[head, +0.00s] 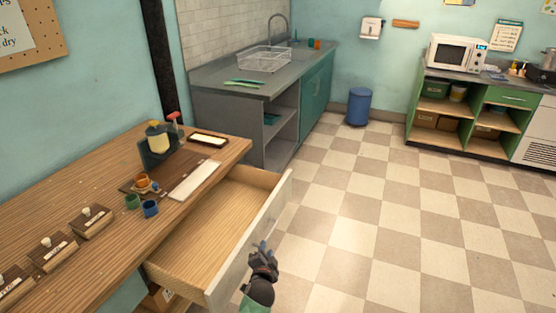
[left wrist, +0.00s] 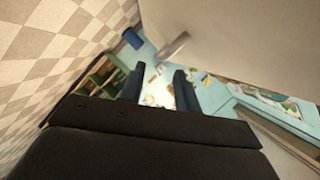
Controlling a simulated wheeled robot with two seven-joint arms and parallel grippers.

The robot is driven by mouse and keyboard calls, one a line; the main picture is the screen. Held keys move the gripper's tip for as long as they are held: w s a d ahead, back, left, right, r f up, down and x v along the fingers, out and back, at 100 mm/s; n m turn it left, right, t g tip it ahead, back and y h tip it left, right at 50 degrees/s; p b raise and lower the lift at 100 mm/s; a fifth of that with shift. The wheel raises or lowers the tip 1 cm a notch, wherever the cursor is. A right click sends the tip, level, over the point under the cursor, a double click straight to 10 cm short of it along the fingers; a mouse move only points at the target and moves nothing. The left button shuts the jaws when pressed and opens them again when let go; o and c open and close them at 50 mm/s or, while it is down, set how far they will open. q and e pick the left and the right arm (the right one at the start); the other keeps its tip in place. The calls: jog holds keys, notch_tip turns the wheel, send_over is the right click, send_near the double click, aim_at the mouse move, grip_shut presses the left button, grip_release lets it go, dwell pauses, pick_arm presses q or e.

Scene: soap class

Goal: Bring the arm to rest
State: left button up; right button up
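My left gripper (head: 263,246) is in front of the pulled-out drawer (head: 215,222), close to the outer face of its pale front. In the left wrist view my left gripper's two dark fingers (left wrist: 160,84) stand apart, with nothing between them. A metal bar, which looks like the drawer's handle (left wrist: 173,45), shows beyond the fingertips and apart from them. The drawer's inside looks empty in the head view. My right gripper is in neither view.
The wooden counter (head: 100,180) holds green and blue cups (head: 150,208), a soap bottle (head: 158,138) and several small blocks. A sink counter (head: 215,78) with a wire rack (head: 264,59) stands behind. The checkered floor (head: 370,210) at right is clear.

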pick_arm(q)
jog(key=s+a+f+n+g, duration=0.2)
jog(key=s+f, duration=0.1)
jog(key=s, duration=0.4)
jog(key=s+a+f+n+g+y, duration=0.1)
jog(key=s+a+f+n+g, duration=0.15)
jog(key=s, duration=0.45)
jog(key=s+a+f+n+g, duration=0.2)
jog(key=s+a+f+g, duration=0.15)
jog(key=s, duration=0.25)
jog(key=s+n+g+h, duration=0.2)
jog(key=s+g, duration=0.4)
jog(key=s, duration=1.6)
jog(key=shift+a+f+n, duration=0.25)
jog(key=shift+f+n, duration=0.2)
jog(key=shift+n, duration=0.2)
